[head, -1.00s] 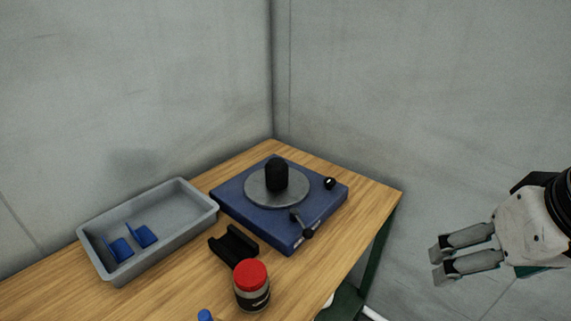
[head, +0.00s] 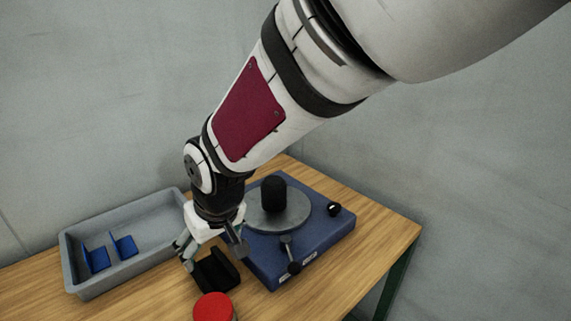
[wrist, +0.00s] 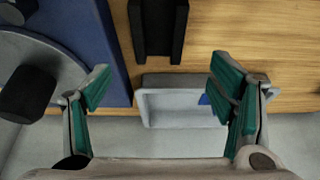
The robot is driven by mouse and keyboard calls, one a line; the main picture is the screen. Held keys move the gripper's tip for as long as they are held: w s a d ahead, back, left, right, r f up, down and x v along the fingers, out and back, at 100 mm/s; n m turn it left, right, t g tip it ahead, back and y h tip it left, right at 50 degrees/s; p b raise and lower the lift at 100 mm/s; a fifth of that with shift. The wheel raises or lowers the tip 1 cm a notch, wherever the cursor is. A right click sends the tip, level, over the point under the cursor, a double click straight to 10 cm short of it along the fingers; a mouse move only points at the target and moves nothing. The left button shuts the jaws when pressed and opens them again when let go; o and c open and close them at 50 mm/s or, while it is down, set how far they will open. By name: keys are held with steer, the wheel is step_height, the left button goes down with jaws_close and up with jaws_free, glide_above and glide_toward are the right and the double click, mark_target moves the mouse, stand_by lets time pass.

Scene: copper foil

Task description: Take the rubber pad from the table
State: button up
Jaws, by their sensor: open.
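No object is clearly marked as the rubber pad. The closest match is a black, channel-shaped piece (head: 216,272) on the wooden table, between the grey tray and the blue device, but I cannot tell if it is rubber. My gripper (head: 212,258) is open and empty, pointing down above and near this piece, partly covering it in the head view. In the wrist view the black piece (wrist: 157,40) shows at the top, roughly in line with the gap between my open fingers (wrist: 158,70). Contact is not visible.
A grey tray (head: 68,265) with blue brackets (head: 124,246) stands left of my gripper. The blue device (head: 325,237), with its metal disc (head: 294,216) and black upright knob (head: 274,194), is close on the right. A red-lidded jar (head: 214,308) stands in front.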

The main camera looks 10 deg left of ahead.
glide_above(213, 271)
steer(key=s+d, duration=0.2)
steer(key=f, duration=0.6)
steer(key=shift+w+a+f, duration=0.15)
steer(key=shift+a+f, duration=0.1)
steer(key=shift+f, duration=0.1)
steer(key=shift+b+x, duration=0.3)
steer(key=shift+x, duration=2.2)
steer(key=shift+f, duration=0.3)
steer(key=shift+d, duration=0.15)
steer(key=c, duration=1)
